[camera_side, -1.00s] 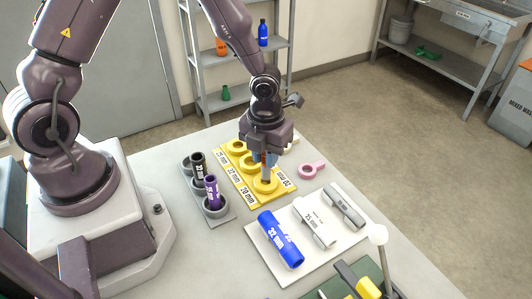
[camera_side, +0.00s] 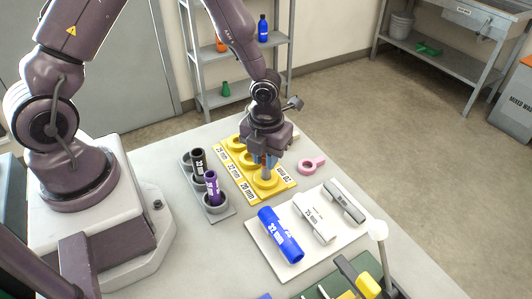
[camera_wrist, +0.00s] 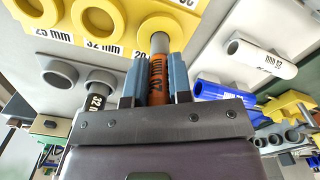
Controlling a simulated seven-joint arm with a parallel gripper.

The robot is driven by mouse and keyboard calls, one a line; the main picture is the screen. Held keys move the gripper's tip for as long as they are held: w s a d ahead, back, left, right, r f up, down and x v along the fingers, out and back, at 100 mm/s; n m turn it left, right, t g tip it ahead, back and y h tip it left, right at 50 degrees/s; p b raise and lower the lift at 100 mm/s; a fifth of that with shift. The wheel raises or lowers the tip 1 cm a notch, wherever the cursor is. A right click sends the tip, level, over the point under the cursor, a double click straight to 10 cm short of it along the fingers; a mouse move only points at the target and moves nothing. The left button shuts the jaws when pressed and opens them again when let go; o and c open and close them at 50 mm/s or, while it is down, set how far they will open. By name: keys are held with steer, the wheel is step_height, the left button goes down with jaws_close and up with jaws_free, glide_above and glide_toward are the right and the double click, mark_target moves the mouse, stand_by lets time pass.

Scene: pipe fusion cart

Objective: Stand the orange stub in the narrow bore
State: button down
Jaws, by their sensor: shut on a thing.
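The orange stub (camera_wrist: 158,80), marked 20 mm, is upright in my gripper, which is shut on it. In the side view my gripper (camera_side: 266,160) is above the front ring of the yellow block. The stub's grey lower end (camera_side: 266,174) meets this ring, the narrow bore (camera_side: 257,184), labelled 20 mm. In the wrist view the grey end overlaps the same yellow ring (camera_wrist: 146,24) and hides part of its hole. How deep the end sits in the bore cannot be told. The 25 mm and 32 mm rings stand beside it.
A grey holder (camera_side: 221,215) with black (camera_side: 198,165) and purple (camera_side: 212,188) tubes stands left of the block. A pink ring (camera_side: 306,167) lies to the right. A white board (camera_side: 260,237) in front carries blue (camera_side: 281,236), white (camera_side: 315,220) and grey (camera_side: 344,202) pipes.

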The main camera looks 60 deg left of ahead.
steer(key=shift+f, duration=0.45)
steer(key=c, duration=1)
jaws_free()
steer(key=shift+o, duration=0.2)
